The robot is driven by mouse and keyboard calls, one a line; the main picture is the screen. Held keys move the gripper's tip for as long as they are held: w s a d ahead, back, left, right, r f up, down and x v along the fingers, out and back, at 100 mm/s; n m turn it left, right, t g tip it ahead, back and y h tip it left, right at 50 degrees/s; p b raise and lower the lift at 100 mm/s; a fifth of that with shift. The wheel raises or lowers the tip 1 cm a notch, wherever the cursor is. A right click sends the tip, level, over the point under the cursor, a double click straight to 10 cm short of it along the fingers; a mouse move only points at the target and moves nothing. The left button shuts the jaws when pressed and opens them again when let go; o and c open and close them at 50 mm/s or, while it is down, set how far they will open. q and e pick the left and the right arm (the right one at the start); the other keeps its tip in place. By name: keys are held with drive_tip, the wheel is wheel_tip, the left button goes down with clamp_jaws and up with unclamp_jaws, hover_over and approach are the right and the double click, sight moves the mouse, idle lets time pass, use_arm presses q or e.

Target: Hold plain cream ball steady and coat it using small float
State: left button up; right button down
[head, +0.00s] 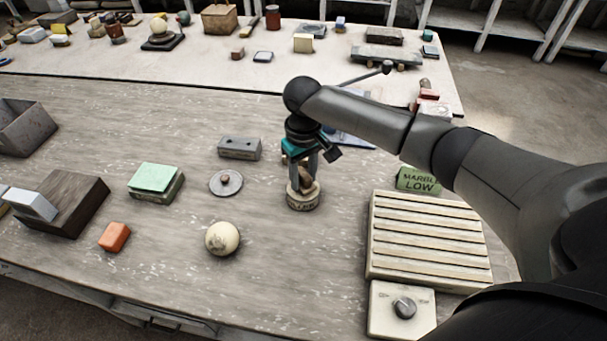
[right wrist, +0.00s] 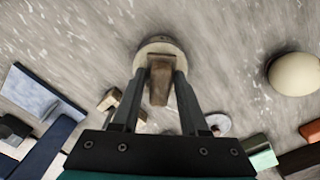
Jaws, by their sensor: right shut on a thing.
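The cream ball (head: 222,238) rests on the worktable with nothing holding it; it has a few darker patches and also shows at the right of the right wrist view (right wrist: 294,74). My right gripper (head: 303,180) is shut on the wooden handle (right wrist: 160,80) of a round, pale-based tool (head: 303,201), which looks like the small float. The tool stands upright, to the right of the ball and apart from it. I cannot tell whether its base touches the table. My left gripper is not in view.
A grey disc with a knob (head: 226,183), a grey block (head: 239,148), a green-topped block (head: 156,182) and an orange block (head: 115,236) lie around the ball. A slatted rack (head: 428,240) stands at right, beside a knobbed box (head: 402,309). Table between ball and tool is clear.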

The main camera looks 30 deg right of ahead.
sight(303, 173)
drive_tip(key=shift+f, duration=0.4)
drive_tip(key=shift+s+f+p, duration=0.1)
drive_tip(key=shift+f+p, duration=0.05)
drive_tip(key=shift+p, duration=0.3)
idle(2.4)
wheel_tip(303, 173, up, 7)
drive_tip(key=p, duration=0.9)
idle(0.8)
